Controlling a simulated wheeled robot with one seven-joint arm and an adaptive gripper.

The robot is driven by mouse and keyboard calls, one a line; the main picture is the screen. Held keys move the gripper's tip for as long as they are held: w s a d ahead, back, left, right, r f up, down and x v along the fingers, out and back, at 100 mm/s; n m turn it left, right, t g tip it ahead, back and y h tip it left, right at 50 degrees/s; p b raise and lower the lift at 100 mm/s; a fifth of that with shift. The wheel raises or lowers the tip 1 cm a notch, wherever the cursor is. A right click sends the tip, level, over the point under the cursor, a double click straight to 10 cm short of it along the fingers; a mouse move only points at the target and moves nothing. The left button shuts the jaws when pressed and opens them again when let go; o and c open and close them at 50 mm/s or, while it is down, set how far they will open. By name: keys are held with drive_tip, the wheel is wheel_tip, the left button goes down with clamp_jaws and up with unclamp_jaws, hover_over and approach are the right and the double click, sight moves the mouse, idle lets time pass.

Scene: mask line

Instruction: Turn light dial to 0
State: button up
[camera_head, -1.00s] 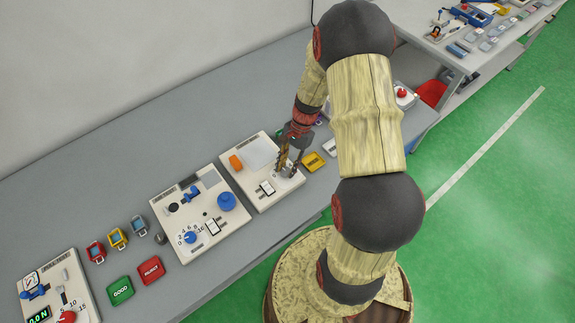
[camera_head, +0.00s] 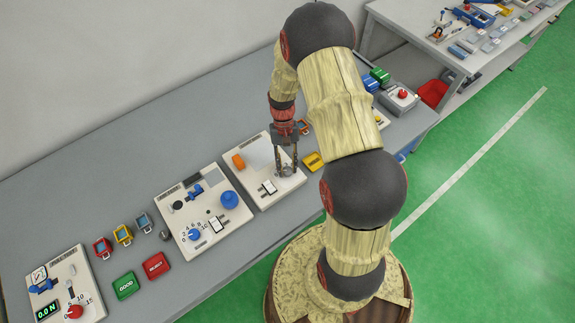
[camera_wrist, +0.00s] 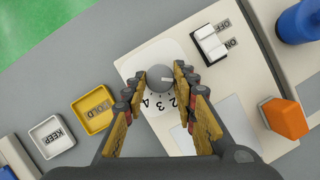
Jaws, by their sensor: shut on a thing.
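The light dial is a round grey knob (camera_wrist: 160,75) on a white panel with a printed scale; the digits 2, 3 and 4 show below it in the wrist view. A small pale mark on the knob points to the right in that view. My gripper (camera_head: 286,170) reaches down to the panel (camera_head: 262,158) in the head view. Its fingers (camera_wrist: 158,80) stand either side of the knob and are shut on it. Part of the scale is hidden by the fingers.
The same panel carries an ON/OFF rocker switch (camera_wrist: 209,43) and an orange part (camera_wrist: 285,117). A yellow HOLD tray (camera_wrist: 93,109) and a white KEEP tray (camera_wrist: 52,137) lie beside it. Another panel with a blue knob (camera_head: 228,200) stands to the left.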

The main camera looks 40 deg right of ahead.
drive_tip(key=shift+n, duration=0.6)
drive_tip(key=o, duration=1.2)
drive_tip(key=shift+c, duration=0.2)
drive_tip(key=v, duration=1.2)
drive_tip(key=shift+a, duration=0.25)
drive_tip(key=shift+w+h, duration=0.1)
drive_tip(key=shift+h, duration=0.2)
